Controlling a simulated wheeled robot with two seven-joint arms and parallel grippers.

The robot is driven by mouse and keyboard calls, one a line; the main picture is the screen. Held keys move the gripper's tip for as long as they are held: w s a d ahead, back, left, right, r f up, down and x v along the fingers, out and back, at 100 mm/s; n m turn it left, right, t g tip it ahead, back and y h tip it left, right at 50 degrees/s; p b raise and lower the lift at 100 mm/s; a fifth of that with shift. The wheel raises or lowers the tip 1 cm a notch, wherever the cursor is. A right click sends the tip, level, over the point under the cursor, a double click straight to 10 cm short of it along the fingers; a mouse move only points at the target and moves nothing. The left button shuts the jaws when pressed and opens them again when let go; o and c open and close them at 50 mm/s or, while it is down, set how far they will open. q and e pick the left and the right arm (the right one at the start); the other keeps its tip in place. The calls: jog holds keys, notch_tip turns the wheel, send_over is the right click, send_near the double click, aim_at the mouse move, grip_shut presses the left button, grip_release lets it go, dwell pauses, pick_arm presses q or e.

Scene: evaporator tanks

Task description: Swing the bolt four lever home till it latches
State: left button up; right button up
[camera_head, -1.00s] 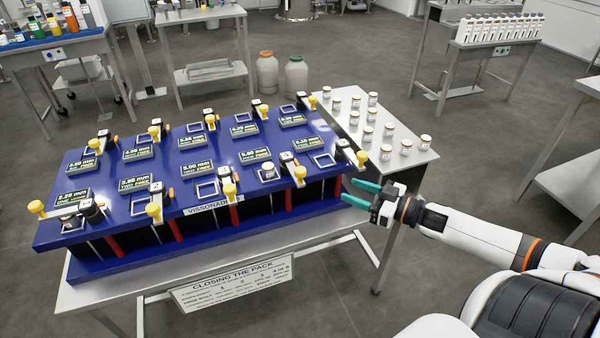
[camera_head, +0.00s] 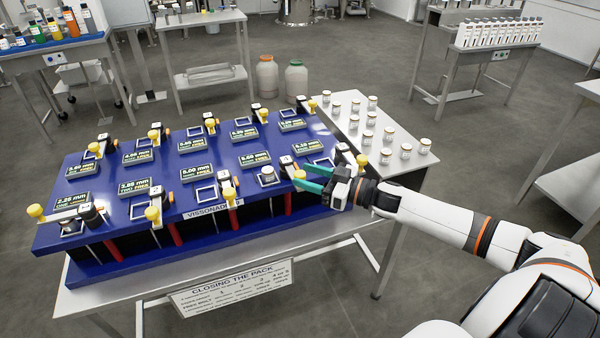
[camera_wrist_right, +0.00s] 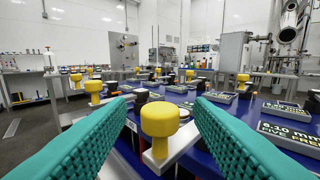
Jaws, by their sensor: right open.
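A long blue bench unit (camera_head: 150,230) carries several swing levers with yellow knobs. The front lever fourth from the left, which I take for bolt four, has its yellow knob (camera_head: 300,175) over the unit's front edge, beside a small white jar (camera_head: 267,174). My right gripper (camera_head: 307,179) is open at this knob. In the right wrist view the yellow knob (camera_wrist_right: 160,120) stands upright between the two green fingers, with a visible gap on each side. Its metal lever arm (camera_wrist_right: 172,150) runs back to the right. The lever's number cannot be read. My left gripper is not in view.
Another yellow knob (camera_head: 361,160) stands just right of my right gripper. Several white jars (camera_head: 388,130) stand on the grey side table (camera_head: 400,165) at right. A sign (camera_head: 235,285) hangs from the front. The floor before the bench is clear.

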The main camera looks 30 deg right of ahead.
jog(key=shift+x, duration=1.25)
grip_shut()
